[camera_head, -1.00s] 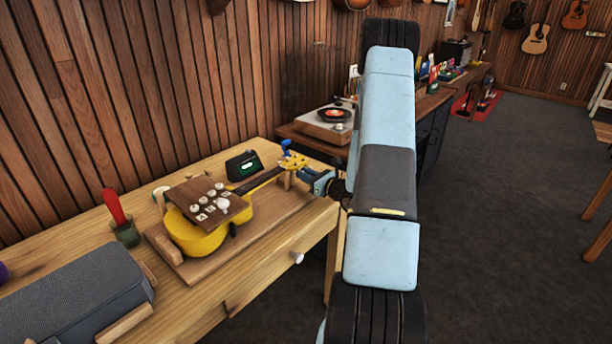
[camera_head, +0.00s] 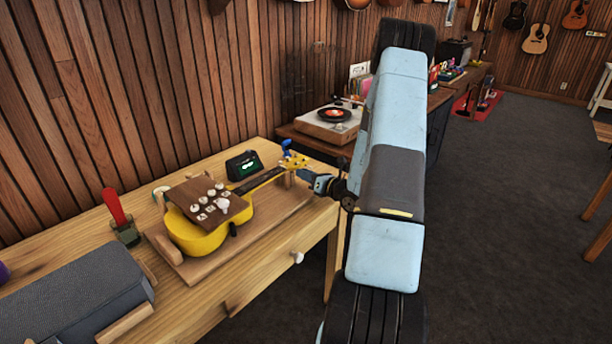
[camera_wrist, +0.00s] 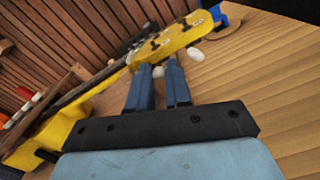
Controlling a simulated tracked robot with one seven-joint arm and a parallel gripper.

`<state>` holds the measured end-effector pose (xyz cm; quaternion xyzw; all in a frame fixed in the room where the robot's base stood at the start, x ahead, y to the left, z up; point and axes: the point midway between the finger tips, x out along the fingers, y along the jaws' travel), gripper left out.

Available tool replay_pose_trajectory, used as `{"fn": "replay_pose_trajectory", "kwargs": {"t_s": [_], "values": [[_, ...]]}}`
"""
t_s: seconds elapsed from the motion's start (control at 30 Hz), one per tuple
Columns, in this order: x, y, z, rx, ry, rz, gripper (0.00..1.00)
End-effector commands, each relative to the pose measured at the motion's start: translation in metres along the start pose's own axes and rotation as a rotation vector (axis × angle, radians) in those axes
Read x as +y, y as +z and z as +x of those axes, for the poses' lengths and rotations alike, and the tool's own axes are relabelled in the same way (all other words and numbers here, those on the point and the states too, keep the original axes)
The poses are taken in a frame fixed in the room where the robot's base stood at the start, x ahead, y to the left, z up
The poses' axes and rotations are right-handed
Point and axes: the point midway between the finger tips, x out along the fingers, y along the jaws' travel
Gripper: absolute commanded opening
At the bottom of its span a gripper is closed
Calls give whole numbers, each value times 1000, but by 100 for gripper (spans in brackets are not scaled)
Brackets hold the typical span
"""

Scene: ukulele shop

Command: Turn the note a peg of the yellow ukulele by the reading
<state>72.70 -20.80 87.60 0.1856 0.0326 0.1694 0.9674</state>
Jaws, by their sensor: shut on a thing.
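The yellow ukulele (camera_head: 196,237) lies on a wooden cradle board (camera_head: 174,255) on the workbench, its neck pointing to the back right. Its yellow headstock (camera_head: 294,161) is at the far end; in the wrist view the headstock (camera_wrist: 180,38) shows pale pegs along its edge. My gripper (camera_wrist: 165,64) is shut on a peg at the near edge of the headstock; the fingers largely hide this peg, and I cannot read its note. Another pale peg (camera_wrist: 195,54) is free just right of the fingers. A dark tuner (camera_head: 244,166) with a small lit green display stands behind the neck; its reading is too small to read.
A brown board with several white lettered knobs (camera_head: 208,198) sits over the ukulele's body. A blue clip (camera_head: 287,146) is at the headstock. A red-handled tool (camera_head: 115,208) and a grey speaker (camera_head: 78,290) are at the left. A record player (camera_head: 330,124) stands beyond the bench.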

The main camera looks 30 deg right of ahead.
Motion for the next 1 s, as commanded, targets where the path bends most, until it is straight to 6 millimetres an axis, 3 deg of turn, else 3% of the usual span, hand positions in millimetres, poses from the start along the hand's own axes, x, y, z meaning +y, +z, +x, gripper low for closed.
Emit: {"fn": "replay_pose_trajectory", "kwargs": {"t_s": [0.3, 0.8, 0.83, 0.93, 1.0], "values": [[1, -1, 0, 2, 1, 127, 0], [1, -1, 0, 3, 1, 149, 0], [1, -1, 0, 3, 1, 149, 20], [1, -1, 1, 3, 2, 149, 30], [1, -1, 1, 2, 2, 149, 30]]}}
